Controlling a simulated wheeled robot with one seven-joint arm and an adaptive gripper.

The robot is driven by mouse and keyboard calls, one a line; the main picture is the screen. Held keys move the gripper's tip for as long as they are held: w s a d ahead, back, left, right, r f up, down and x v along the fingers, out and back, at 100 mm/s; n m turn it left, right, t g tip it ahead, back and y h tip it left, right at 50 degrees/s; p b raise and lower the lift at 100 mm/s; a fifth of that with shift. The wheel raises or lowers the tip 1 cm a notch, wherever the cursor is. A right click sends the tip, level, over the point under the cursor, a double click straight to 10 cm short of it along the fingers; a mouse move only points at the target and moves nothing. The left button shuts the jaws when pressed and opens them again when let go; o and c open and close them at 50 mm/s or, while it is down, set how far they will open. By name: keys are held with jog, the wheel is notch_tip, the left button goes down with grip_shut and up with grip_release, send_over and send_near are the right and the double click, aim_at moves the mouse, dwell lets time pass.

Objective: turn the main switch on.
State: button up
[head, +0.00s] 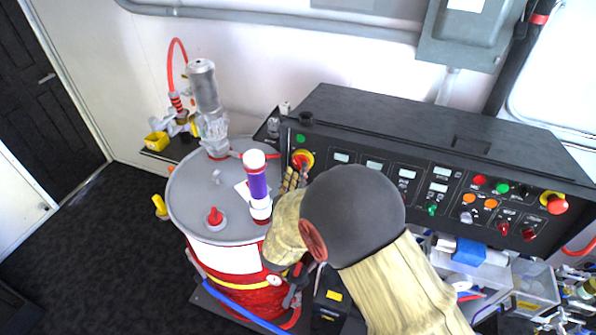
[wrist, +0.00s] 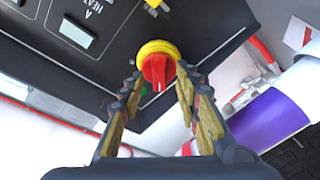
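The main switch is a red rotary knob on a yellow round base (head: 303,158) at the left end of the black control panel. It also shows in the wrist view (wrist: 157,68), with the red handle pointing along the picture's vertical. My gripper (head: 291,178) is just below the switch in the head view. In the wrist view my gripper (wrist: 158,84) is open, with one finger on each side of the red handle. A gap shows between the handle and each finger; I cannot tell whether the tips touch the yellow base.
The control panel (head: 400,115) carries several other buttons and displays, with a red-and-yellow emergency button (head: 556,203) at its right. A red drum (head: 190,195) with a grey lid stands close on the left. A purple-and-white cylinder (head: 257,185) stands on it near my gripper.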

jog(key=shift+w+d, duration=0.1)
jog(key=shift+w, duration=0.5)
jog(key=c, duration=0.4)
grip_shut()
